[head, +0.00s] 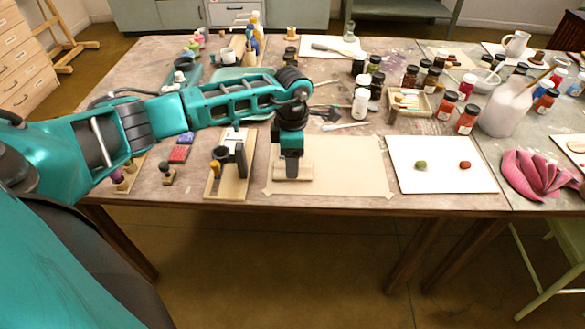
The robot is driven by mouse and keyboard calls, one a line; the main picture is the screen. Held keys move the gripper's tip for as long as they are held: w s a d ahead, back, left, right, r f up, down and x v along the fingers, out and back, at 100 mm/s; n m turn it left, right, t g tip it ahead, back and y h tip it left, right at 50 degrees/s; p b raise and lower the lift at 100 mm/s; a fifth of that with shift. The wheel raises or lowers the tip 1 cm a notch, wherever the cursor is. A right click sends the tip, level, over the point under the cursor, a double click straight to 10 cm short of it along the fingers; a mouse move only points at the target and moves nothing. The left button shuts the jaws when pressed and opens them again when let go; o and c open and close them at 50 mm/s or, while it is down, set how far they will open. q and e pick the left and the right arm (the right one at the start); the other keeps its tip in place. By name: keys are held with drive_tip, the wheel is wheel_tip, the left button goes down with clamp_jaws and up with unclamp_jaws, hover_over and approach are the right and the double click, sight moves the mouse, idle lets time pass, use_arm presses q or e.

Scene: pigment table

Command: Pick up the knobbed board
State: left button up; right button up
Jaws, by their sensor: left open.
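A small pale wooden board (305,172) lies flat on a beige sheet (350,170) near the table's front edge; it appears to be the knobbed board. My left gripper (291,169) points straight down over the middle of this board. Its jaws are open, and their tips are at or just above the board. The gripper hides the board's middle, so I cannot see the knob or tell whether the fingers touch it. My right gripper is not in view.
A wooden stand with a dark clamp (239,160) is close left of my left gripper. A white sheet (440,178) with a green and a red lump lies to the right. Bottles and jars (361,101) crowd behind. The beige sheet's right part is clear.

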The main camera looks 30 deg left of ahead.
use_arm(q)
drive_tip(key=shift+f, duration=0.3)
drive_tip(key=shift+c, duration=0.3)
clamp_jaws()
